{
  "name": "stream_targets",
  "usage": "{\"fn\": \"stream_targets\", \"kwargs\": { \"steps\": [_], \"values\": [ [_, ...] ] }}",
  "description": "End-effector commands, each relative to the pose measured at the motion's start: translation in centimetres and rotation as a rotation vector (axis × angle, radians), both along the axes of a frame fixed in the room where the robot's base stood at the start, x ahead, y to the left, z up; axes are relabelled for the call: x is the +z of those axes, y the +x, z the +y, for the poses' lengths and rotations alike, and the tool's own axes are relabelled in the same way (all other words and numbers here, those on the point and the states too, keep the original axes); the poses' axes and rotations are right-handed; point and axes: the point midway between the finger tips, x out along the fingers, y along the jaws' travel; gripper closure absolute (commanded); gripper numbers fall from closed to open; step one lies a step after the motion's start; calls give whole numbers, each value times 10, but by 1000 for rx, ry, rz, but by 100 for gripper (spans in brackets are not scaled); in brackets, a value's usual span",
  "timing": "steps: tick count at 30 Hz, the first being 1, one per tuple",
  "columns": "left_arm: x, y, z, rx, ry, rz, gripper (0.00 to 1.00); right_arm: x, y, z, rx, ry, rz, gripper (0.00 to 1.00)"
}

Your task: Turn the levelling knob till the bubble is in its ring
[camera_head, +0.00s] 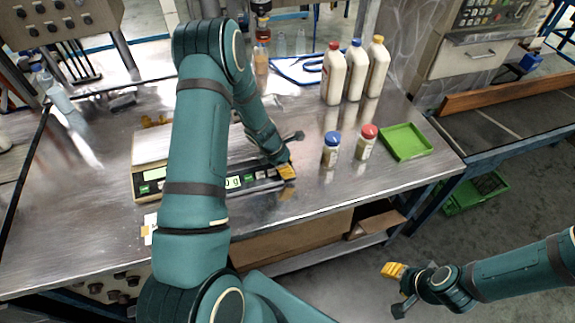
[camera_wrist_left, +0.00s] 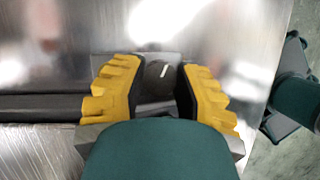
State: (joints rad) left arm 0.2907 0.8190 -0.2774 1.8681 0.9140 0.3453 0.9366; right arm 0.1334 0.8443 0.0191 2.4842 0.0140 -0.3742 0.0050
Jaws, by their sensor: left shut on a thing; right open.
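The scale (camera_head: 150,182) sits on the steel table, partly hidden behind my left arm. Its lit display shows a "0 g" ending. My left gripper (camera_head: 286,172) is at the scale's front right corner. In the left wrist view its yellow fingers stand on both sides of a dark round knob (camera_wrist_left: 158,76) with a white mark, and they are shut on it. The bubble and its ring cannot be made out in either view. My right gripper (camera_head: 397,286) is open and empty, off the table's front at the lower right.
Two small jars, one blue-capped (camera_head: 331,150) and one red-capped (camera_head: 366,142), stand right of the scale. A green tray (camera_head: 405,142) lies beyond them. Several tall white bottles (camera_head: 354,75) stand at the back. The table's front right is clear.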

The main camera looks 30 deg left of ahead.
Motion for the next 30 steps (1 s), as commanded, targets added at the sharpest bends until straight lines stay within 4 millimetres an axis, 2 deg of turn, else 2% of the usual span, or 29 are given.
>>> {"fn": "stream_targets", "kwargs": {
  "steps": [1,6,14,15,17,26,30],
  "values": [
    [2,0,-1,-45,-1,1,100,6,0,0,0,1,-1,53],
    [0,0,-1,-142,0,2,100,8,0,0,0,2,0,53],
    [-1,0,-1,-147,-2,2,100,8,0,0,0,2,0,53],
    [-1,-1,-1,-147,-2,2,56,8,0,0,0,2,0,53],
    [-1,0,-1,-146,-2,3,36,8,0,0,0,2,0,53],
    [0,0,0,-146,-1,1,36,8,0,0,0,2,0,53],
    [9,-1,3,-145,1,-1,36,8,0,0,0,2,0,53]
  ]
}}
